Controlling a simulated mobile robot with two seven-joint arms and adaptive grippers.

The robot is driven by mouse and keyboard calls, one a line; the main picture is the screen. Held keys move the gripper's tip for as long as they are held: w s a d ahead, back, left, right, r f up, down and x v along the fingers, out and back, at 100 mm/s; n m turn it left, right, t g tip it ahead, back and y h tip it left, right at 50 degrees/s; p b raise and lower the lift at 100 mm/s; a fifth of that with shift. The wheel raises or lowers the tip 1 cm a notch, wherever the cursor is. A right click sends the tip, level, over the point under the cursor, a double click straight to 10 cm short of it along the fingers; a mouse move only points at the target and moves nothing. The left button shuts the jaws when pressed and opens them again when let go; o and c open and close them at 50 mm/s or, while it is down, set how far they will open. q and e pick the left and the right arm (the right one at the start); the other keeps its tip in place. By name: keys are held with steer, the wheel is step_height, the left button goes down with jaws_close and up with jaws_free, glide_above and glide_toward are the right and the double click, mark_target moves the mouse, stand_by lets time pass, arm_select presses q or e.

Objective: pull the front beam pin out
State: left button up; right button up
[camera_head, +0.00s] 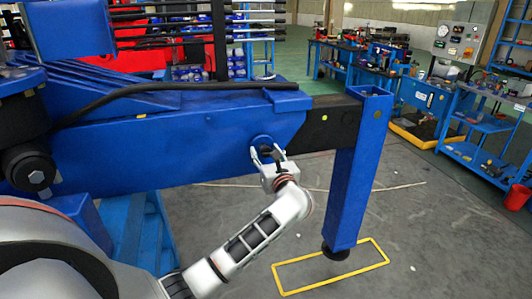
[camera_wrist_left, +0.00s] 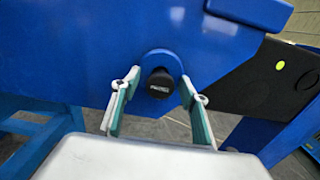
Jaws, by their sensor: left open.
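The front beam pin shows as a black round knob (camera_wrist_left: 160,82) in a blue round boss on the side of the blue beam (camera_head: 200,135). In the head view the pin (camera_head: 264,148) is small and partly behind my gripper. My left gripper (camera_head: 267,157) is open in front of it. In the left wrist view the fingers of my left gripper (camera_wrist_left: 158,95) stand on either side of the knob with gaps, and nothing is held. I cannot tell the exact depth of the fingertips along the knob. My right gripper is not in view.
A black inner beam (camera_head: 330,122) runs from the blue beam to an upright blue leg (camera_head: 358,175) at the right. A yellow floor rectangle (camera_head: 300,290) surrounds the leg's foot. Workbenches (camera_head: 425,95) and a blue cart (camera_head: 490,125) stand behind. The grey floor in front is clear.

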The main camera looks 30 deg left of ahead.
mark_target(267, 154)
arm_select(q)
jaws_close()
steer(key=v, duration=0.5)
steer(key=shift+p, duration=0.4)
steer(key=shift+f, duration=0.2)
steer(key=shift+c, duration=1)
jaws_free()
steer(key=shift+o, duration=1)
steer(key=shift+s+d+r, duration=0.1)
steer(key=shift+r, duration=0.1)
